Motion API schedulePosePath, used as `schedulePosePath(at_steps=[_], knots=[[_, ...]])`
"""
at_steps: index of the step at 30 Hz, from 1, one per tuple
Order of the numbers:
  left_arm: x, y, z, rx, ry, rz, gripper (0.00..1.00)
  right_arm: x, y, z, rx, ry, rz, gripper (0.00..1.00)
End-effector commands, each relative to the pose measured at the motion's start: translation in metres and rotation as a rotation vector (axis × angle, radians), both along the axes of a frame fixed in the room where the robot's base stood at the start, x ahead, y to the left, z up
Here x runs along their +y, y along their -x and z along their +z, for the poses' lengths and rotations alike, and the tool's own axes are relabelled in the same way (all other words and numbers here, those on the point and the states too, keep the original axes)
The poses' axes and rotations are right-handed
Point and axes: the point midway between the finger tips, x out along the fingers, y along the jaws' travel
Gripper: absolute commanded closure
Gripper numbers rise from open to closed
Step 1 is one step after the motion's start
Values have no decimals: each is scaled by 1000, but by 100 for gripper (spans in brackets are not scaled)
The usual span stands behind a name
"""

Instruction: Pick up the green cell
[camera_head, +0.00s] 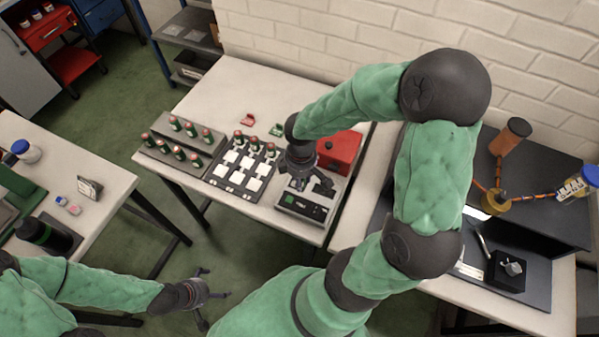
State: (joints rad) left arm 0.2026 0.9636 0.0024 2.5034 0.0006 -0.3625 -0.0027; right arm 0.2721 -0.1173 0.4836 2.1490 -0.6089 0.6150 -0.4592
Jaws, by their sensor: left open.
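Several green cells with reddish tops stand upright in a grey stepped rack (150,152) on the white table. One green cell (175,123) is in its back row and another (196,160) in its front row. More cells stand along the back of a dark tray with white squares; one is this green cell (239,138). My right gripper (308,188) points down over a grey device (306,207) beside the tray; its fingertips are partly hidden and I cannot tell if it holds anything. My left gripper (212,297) is open and empty over the floor at the lower left, away from the cells.
A red box (340,151) stands behind the device. Small red (248,119) and green (276,130) pieces lie at the table's back. My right arm covers much of the right side. A dark station with cables (540,198) stands right; another table (100,190) is left.

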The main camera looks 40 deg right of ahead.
Motion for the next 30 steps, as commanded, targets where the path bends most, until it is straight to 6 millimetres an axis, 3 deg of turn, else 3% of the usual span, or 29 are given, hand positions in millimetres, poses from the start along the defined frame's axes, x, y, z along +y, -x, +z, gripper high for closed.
schedulePosePath(at_steps=[6,16,26,30], knots=[[0,0,6,0,0,0,0,22,34,16,1,-1,4,100],[0,0,12,0,0,0,0,41,63,31,3,0,3,100],[0,0,0,0,0,0,0,57,56,35,-3,-4,5,100],[0,0,-4,0,0,0,0,45,42,27,2,-5,-1,100]])
